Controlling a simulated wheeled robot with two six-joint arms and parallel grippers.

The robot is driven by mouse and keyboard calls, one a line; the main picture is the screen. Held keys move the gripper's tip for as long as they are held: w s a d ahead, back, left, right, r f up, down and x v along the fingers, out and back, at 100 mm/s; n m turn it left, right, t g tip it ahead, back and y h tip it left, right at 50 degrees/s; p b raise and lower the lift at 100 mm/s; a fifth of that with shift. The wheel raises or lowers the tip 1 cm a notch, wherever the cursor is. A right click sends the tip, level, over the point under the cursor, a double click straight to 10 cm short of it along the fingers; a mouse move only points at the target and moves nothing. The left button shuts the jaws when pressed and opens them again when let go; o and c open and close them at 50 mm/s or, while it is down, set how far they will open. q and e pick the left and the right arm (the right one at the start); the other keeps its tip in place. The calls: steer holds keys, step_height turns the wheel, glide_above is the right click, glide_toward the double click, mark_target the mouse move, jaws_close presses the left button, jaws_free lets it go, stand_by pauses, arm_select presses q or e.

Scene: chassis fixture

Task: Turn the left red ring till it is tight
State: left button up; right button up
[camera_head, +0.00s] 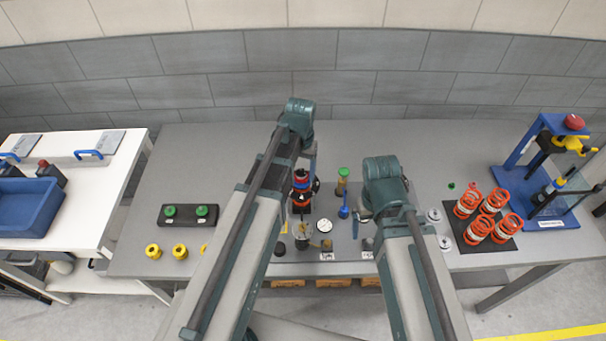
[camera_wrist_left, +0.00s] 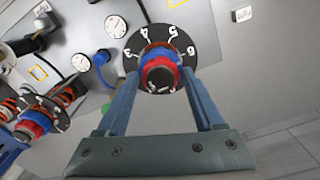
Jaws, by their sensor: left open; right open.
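A red ring (camera_wrist_left: 158,70) shows in the left wrist view, with a blue ring (camera_wrist_left: 160,55) behind it on a black dial (camera_wrist_left: 178,35) with white numbers. My left gripper (camera_wrist_left: 158,80) is open, with one finger on each side of the red ring; I cannot tell whether they touch it. A second set with red (camera_wrist_left: 24,130) and blue rings stands at the left of that view. I cannot tell which ring is the task's left one. My right gripper (camera_head: 358,222) is open and apart, partly hidden by its arm.
White gauges (camera_head: 325,226) and a blue part (camera_head: 344,210) stand close to the rings. A green-topped part (camera_head: 342,178) is behind them.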

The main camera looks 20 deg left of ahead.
arm_select(q)
steer(key=n, duration=0.5)
steer(key=shift+n, duration=0.3)
steer(key=n, duration=1)
steer(key=shift+n, duration=0.3)
steer(key=n, duration=0.4)
steer(key=shift+n, duration=0.3)
